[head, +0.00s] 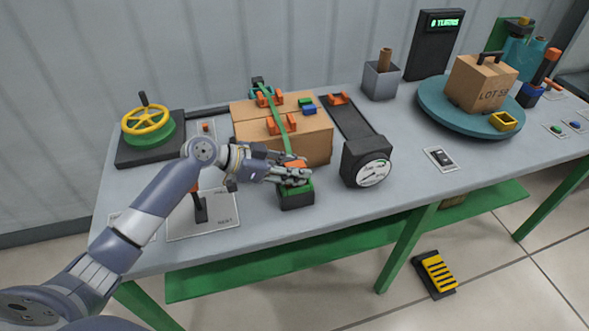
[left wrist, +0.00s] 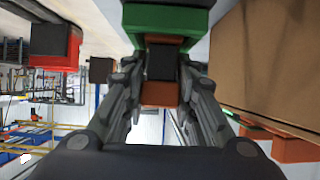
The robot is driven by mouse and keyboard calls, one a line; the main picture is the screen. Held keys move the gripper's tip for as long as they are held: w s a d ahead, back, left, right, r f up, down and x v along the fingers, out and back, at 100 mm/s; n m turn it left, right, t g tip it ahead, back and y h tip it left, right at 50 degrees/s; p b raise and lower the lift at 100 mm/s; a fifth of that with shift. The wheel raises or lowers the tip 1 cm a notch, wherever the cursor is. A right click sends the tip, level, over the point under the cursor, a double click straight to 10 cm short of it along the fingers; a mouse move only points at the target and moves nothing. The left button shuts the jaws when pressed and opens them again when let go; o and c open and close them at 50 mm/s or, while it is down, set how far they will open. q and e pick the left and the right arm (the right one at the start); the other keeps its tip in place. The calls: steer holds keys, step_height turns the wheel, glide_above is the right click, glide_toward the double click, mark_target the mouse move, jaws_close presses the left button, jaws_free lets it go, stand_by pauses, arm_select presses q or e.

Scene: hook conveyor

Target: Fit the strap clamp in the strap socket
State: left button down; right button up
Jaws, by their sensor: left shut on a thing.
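The strap clamp (head: 294,163) is a small orange piece at the front end of a green strap (head: 278,115), which runs over a cardboard box (head: 308,144). My left gripper (head: 302,178) is shut on the clamp. The strap socket (head: 297,198), a green and black block, stands at the table's front, directly below the clamp. In the left wrist view the orange and dark clamp (left wrist: 158,94) sits between my two fingers (left wrist: 160,66), with the green socket part (left wrist: 165,20) beyond it. The fingers partly hide the clamp, and I cannot tell whether it is seated. My right gripper is out of view.
The box stands close behind the gripper, with orange corner pieces (head: 284,126) on it. A round dial gauge (head: 373,173) stands right of the socket. A yellow handwheel (head: 146,120) is at the left. A turntable (head: 440,106) with another box is at the right.

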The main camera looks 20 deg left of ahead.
arm_select(q)
steer(key=c, duration=1.2)
jaws_free()
steer(key=shift+r, duration=0.1)
